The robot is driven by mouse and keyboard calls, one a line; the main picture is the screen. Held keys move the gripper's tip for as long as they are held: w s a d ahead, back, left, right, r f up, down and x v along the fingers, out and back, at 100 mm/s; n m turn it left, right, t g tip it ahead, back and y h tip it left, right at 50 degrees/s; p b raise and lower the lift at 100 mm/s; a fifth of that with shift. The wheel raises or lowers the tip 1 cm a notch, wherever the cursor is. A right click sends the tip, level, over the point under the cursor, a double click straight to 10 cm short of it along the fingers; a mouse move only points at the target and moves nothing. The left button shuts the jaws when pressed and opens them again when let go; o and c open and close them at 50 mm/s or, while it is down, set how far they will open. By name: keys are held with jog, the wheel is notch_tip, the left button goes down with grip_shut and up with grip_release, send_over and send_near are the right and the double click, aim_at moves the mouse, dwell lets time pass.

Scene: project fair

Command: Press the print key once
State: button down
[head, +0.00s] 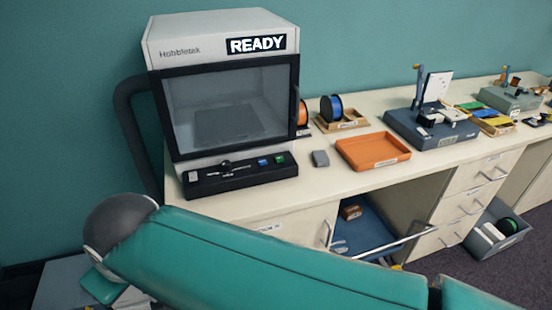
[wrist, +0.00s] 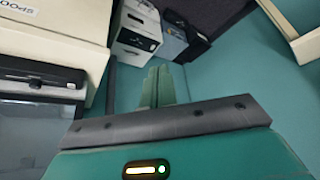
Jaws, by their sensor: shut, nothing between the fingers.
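The white machine (head: 220,30) stands at the left end of the bench, its screen reading READY. Its black control panel (head: 230,186) along the front base carries a blue key (head: 263,163), a green key (head: 280,158), a lever and a light square at the left. The key labels are too small to read, so I cannot tell which is the print key. My gripper (wrist: 158,86) shows in the wrist view, its two green fingers together and empty, pointing toward a teal wall. It touches no key in that view. The head view does not show my gripper.
An orange tray (head: 374,151), a small grey block (head: 320,158) and spools (head: 331,108) sit right of the machine. A blue-grey device (head: 432,126) is farther right. An open drawer (head: 375,235) juts out below.

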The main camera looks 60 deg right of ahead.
jog(key=w+d+f+m, duration=0.2)
jog(key=w+d, duration=0.2)
jog(key=d, duration=0.5)
jog(key=w+d+f+m+g+h, duration=0.1)
jog(key=w+d+f+m, duration=0.15)
jog(key=d, duration=0.65)
jog(key=w+d+f+m, duration=0.2)
jog(key=w+d, duration=0.3)
jog(key=d, duration=0.4)
jog(key=s+d+f+m+g+h, duration=0.1)
jog(key=s+d+h, duration=0.1)
jog(key=d, duration=0.6)
jog(key=s+d+f+m+g+h, duration=0.1)
jog(key=s+d+h, duration=0.1)
jog(key=d, duration=0.5)
jog(key=s+d+r+g+h, duration=0.1)
jog(key=s+d+r+h, duration=0.1)
jog(key=d, duration=0.5)
jog(key=s+d+r+m+g+h, duration=0.1)
jog(key=s+d+r+g+h, duration=0.1)
jog(key=s+d, duration=0.3)
jog(key=d+r, duration=0.1)
jog(key=d, duration=0.1)
jog(key=shift+d+r, duration=0.15)
jog(key=shift+d, duration=0.25)
jog(key=shift+s, duration=0.1)
